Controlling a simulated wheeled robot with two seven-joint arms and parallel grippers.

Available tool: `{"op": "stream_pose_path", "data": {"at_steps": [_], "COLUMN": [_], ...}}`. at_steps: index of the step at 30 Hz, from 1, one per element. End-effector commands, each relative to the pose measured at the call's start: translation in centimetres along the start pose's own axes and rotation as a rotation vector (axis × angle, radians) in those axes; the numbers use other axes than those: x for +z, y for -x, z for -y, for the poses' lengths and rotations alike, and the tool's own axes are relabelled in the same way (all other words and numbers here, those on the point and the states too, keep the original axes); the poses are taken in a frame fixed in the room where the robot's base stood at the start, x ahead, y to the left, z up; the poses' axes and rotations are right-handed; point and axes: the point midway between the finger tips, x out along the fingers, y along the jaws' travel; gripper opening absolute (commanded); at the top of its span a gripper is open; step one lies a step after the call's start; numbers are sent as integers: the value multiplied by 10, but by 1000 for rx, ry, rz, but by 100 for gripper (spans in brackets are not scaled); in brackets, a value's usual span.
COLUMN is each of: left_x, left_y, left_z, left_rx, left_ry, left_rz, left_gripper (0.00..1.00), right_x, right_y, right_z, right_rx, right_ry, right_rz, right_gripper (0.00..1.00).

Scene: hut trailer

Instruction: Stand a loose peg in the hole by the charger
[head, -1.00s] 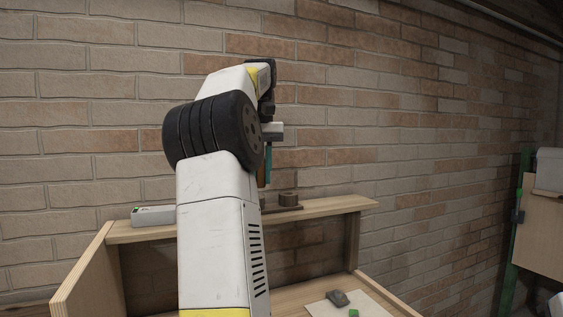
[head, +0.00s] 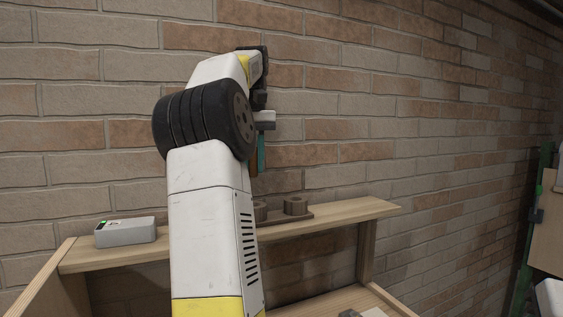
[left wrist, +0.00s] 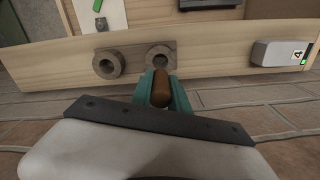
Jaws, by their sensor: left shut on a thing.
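My left gripper (head: 262,150) is up above the wooden shelf in the head view, its teal fingers pointing down. In the left wrist view the fingers (left wrist: 161,92) are shut on a brown rounded peg (left wrist: 161,88). Two round wooden sockets stand on the shelf: one nearer the charger (left wrist: 160,58) and one farther from it (left wrist: 107,64). In the head view the near socket (head: 260,210) is partly hidden by my arm; the far socket (head: 296,205) is clear. The held peg appears apart from both. The white charger (head: 125,231) also shows in the left wrist view (left wrist: 279,53).
The wooden shelf (head: 345,215) runs along a brick wall (head: 400,120). Below it is a wooden desk area with a dark object (head: 350,313) near the bottom edge. A green upright frame (head: 532,225) stands at the far right. Shelf space between charger and sockets is mostly hidden by my arm.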

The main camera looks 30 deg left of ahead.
Motion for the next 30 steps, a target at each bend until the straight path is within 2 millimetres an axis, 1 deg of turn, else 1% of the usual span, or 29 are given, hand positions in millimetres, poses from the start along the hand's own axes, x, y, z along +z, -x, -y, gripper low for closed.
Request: {"op": "stream_pose_path", "data": {"at_steps": [8,11,21,25,30], "left_x": [2,2,2,2,1], "left_y": [-1,-9,-48,-56,-60], "left_z": [0,0,0,0,0], "left_rx": [-1,-2,-1,-1,0], "left_ry": [-1,-1,-1,-1,-1], "left_rz": [0,1,2,1,-1], "left_gripper": [0,0,0,0,0], "right_x": [0,0,0,0,0], "right_y": [0,0,0,0,0], "right_z": [0,0,0,0,0], "right_rx": [0,0,0,0,0], "right_ry": [0,0,0,0,0], "right_rz": [0,0,0,0,0], "right_gripper": [36,36,36,36,36]}}
